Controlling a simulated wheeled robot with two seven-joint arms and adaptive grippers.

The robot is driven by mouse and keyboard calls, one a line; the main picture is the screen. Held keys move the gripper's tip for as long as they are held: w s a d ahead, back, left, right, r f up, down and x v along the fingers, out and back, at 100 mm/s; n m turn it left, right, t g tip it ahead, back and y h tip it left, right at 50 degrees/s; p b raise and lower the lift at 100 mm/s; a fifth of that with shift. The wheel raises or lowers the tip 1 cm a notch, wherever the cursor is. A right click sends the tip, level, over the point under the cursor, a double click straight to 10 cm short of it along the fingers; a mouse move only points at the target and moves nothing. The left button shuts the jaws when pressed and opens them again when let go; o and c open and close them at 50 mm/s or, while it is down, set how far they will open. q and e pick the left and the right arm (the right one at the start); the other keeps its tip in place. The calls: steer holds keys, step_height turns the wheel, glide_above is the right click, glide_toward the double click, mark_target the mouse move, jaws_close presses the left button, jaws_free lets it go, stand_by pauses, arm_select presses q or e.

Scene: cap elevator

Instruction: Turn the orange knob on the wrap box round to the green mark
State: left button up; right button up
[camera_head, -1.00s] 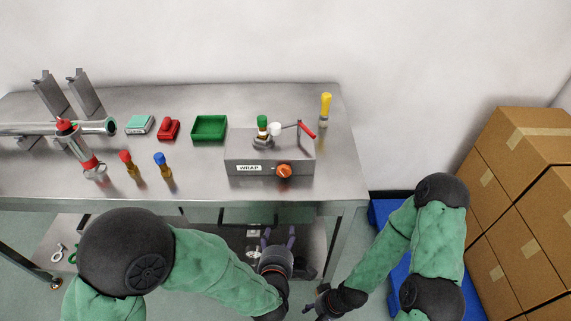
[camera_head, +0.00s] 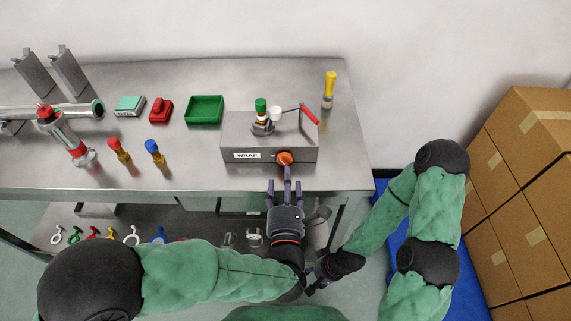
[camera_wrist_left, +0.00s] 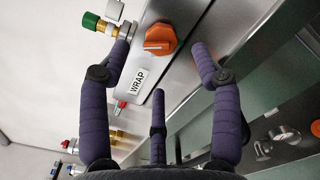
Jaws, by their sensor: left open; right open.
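The orange knob (camera_head: 285,157) is on the front face of the grey wrap box (camera_head: 240,143), right of its WRAP label. In the left wrist view the knob appears between the two upper fingertips with gaps on both sides, and the third finger is below. Contact is not visible. My right gripper (camera_head: 318,276) is low, partly hidden beside my left wrist.
A yellow-topped tool (camera_head: 330,88) is behind right. Cardboard boxes (camera_head: 530,190) stand at the right.

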mark_target(286, 164)
arm_select(q)
steer(key=shift+w+b, duration=0.8)
steer(key=shift+w, duration=2.4)
steer(key=c, duration=1.1)
